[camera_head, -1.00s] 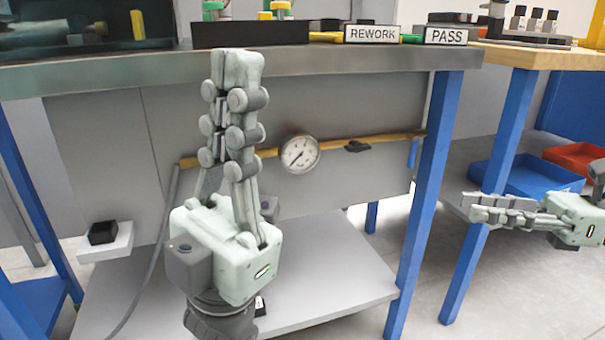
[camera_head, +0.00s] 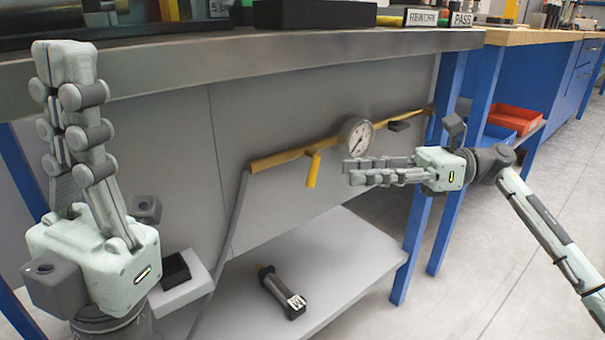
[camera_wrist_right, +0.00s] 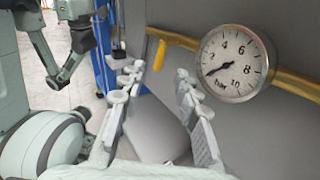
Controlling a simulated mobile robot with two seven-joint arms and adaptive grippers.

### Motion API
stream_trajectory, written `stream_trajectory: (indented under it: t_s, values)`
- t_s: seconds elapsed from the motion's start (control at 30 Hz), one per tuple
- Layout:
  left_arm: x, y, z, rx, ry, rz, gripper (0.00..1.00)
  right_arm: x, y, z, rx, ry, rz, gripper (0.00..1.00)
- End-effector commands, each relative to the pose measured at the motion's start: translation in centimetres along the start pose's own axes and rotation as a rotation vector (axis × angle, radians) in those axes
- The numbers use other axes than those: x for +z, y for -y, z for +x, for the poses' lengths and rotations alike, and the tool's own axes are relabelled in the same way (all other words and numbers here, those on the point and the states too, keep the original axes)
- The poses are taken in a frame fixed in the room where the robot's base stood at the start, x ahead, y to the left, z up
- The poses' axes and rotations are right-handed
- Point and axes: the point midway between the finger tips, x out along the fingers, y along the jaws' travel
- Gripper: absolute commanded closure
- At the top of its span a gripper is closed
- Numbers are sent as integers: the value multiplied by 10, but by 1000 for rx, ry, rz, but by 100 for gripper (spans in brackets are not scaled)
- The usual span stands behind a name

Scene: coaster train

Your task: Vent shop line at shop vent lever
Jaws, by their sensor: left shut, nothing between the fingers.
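The brass-yellow shop line (camera_head: 275,161) runs along the grey panel under the bench. A round gauge (camera_head: 355,136) sits on it; in the right wrist view the gauge (camera_wrist_right: 236,63) reads in bar, needle near the low end. A yellow lever (camera_head: 313,169) hangs down from the line, left of the gauge; it also shows in the right wrist view (camera_wrist_right: 159,54). A dark handle (camera_head: 399,126) is right of the gauge. No lever label is readable. My right gripper (camera_head: 349,170) is open and empty, below the gauge and right of the yellow lever. My left gripper (camera_head: 62,48) is shut and empty, pointing up before the bench edge.
The bench edge (camera_head: 230,62) overhangs the line. A lower shelf (camera_head: 340,262) holds a dark cylinder (camera_head: 281,292). A black block on a white box (camera_head: 187,280) is near my left gripper. Blue legs (camera_head: 428,200) stand behind my right gripper.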

Motion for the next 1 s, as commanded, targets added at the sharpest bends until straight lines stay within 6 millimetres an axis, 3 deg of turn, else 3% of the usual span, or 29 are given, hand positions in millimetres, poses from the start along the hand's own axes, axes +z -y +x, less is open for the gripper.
stream_trajectory:
  t_s: [0.4, 0.77, 1.0]
  values:
    - [2, -2, 1, 8, -10, 1, 100, 0, 0, 62, 2, 2, -1, 68]
    - [0, -2, 4, 24, -18, 6, 100, 0, 0, 70, -1, 1, 0, 68]
    - [0, -2, 3, 25, -16, 6, 100, 0, 0, 70, 0, 1, 0, 94]
